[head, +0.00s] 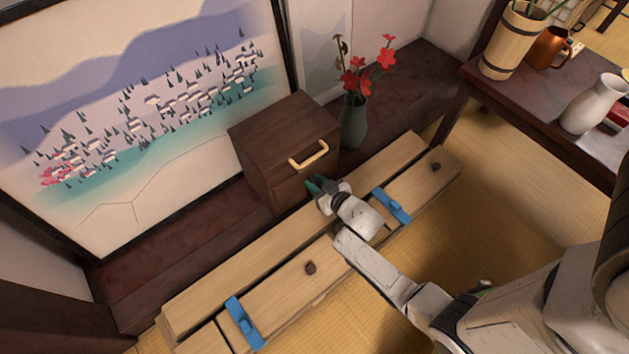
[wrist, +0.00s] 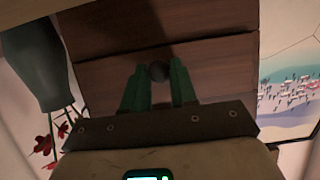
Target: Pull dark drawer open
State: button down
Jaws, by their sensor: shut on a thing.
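A dark brown wooden cabinet (head: 255,150) stands on the dark ledge against the wall. A pale bar handle (head: 309,155) is on its upper front. My gripper (head: 315,185) is at the lower part of that front, below the pale handle. In the wrist view its green fingers (wrist: 160,85) are shut on a small dark round knob (wrist: 158,71). The knob is on the dark drawer front (wrist: 215,60), which looks flush with the cabinet. In the head view the gripper hides the knob.
Pale planks (head: 240,260) with blue clamps (head: 243,322) lie in front of the cabinet, under my arm. A green vase (head: 353,122) with red flowers stands right of the cabinet. A dark table (head: 530,105) is farther right. Open tatami (head: 500,200) lies between.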

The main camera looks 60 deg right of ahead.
jog(key=s+a, duration=0.1)
jog(key=s, duration=0.2)
jog(key=s+a+p, duration=0.1)
jog(key=s, duration=0.3)
jog(key=s+a+p, duration=0.1)
jog(key=s, duration=0.3)
jog(key=shift+s+a, duration=0.15)
jog(key=shift+s, duration=0.05)
jog(key=c, duration=0.9)
grip_release()
jog(key=shift+c, duration=0.2)
jog(key=p+v, duration=0.4)
jog(key=v, duration=0.6)
jog(key=shift+s+r, duration=0.2)
jog(key=shift+s, duration=0.15)
